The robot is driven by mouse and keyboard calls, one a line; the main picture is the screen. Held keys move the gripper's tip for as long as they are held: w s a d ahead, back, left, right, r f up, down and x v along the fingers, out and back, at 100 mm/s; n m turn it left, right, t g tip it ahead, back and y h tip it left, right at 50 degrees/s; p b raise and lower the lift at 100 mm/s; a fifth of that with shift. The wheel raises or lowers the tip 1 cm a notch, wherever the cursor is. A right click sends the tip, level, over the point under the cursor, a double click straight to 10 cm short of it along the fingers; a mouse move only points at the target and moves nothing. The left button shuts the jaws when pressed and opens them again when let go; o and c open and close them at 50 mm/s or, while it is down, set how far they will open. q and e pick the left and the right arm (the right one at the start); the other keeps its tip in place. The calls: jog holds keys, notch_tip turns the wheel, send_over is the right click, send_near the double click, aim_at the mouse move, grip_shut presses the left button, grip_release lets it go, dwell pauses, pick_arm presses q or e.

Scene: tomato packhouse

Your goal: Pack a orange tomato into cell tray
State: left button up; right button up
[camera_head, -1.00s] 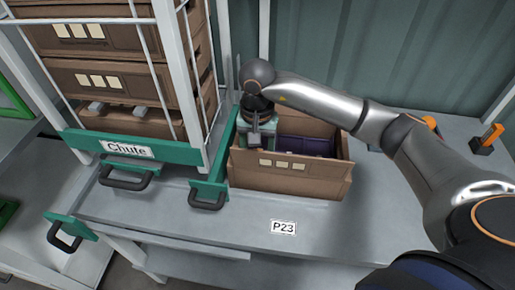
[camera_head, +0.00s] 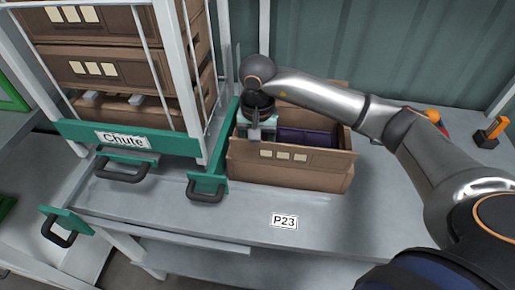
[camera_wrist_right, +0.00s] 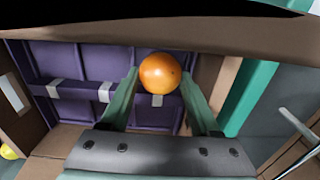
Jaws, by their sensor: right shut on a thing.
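The orange tomato (camera_wrist_right: 160,73) is between the green fingers of my right gripper (camera_wrist_right: 161,88), which is shut on it. In the head view my right gripper (camera_head: 257,131) points down at the left end of a brown crate (camera_head: 285,177); the tomato cannot be made out there. A purple cell tray (camera_head: 306,137) lies inside the crate. In the wrist view the purple tray (camera_wrist_right: 110,62) shows behind the tomato, with grey strips across its dividers. Whether the tomato touches the tray I cannot tell. My left gripper is not in view.
A green-edged rack labelled Chute (camera_head: 124,140) with stacked brown crates (camera_head: 110,70) stands close left of the gripper. The grey table (camera_head: 235,215) is clear in front of the crate. An orange-and-black item (camera_head: 491,131) stands at the back right.

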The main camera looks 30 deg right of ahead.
jog(key=o, duration=1)
jog(key=c, duration=0.3)
jog(key=shift+c, duration=0.2)
jog(key=shift+r+p, duration=1.6)
jog(key=shift+r, duration=1.4)
jog(key=shift+r, duration=0.1)
